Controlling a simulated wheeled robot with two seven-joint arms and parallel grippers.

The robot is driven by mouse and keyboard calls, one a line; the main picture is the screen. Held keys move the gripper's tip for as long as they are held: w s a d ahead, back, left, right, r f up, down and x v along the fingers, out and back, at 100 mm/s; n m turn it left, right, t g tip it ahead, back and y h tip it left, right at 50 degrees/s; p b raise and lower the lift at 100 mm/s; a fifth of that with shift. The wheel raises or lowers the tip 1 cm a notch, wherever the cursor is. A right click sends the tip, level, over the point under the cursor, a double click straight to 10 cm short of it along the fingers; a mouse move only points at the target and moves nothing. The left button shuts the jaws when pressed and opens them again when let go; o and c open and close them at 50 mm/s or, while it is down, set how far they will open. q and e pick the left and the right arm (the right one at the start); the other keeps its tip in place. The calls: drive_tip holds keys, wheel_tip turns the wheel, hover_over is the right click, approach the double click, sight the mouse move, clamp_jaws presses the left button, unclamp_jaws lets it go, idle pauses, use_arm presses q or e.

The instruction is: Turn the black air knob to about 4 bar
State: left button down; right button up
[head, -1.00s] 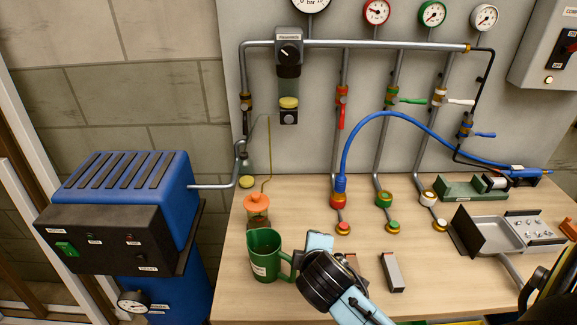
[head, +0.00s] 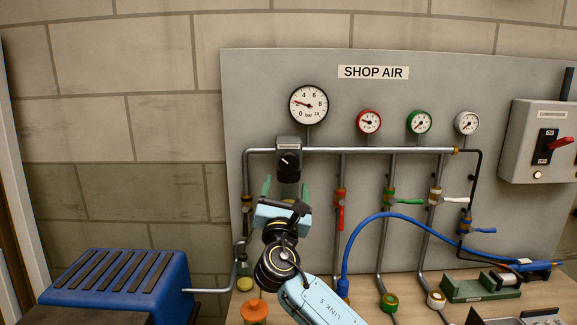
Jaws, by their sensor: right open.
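The black air knob (head: 289,160) sits on the front of the grey regulator head (head: 289,143), with a white pointer mark slanting to the upper left. The large pressure gauge (head: 308,104) above it has a needle pointing left and slightly up, between the 0 and 4 marks. My right gripper (head: 286,186) is open and empty, with greenish fingers pointing up just below the knob and apart from it. The gripper and wrist hide the regulator's lower bowl. My left gripper is not in view.
A horizontal pipe (head: 380,150) runs right from the regulator. Red, green and white gauges stand above it; a red valve handle (head: 340,217) hangs to the right of my gripper. A blue hose (head: 400,218) arches over the bench. Blank board lies left of the large gauge.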

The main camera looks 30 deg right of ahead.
sight(289, 166)
drive_tip(key=x, duration=0.7)
drive_tip(key=shift+w+d+r+p, duration=0.15)
drive_tip(key=shift+w+d+p, duration=0.15)
drive_tip(key=shift+p, duration=0.1)
drive_tip(key=c, duration=1)
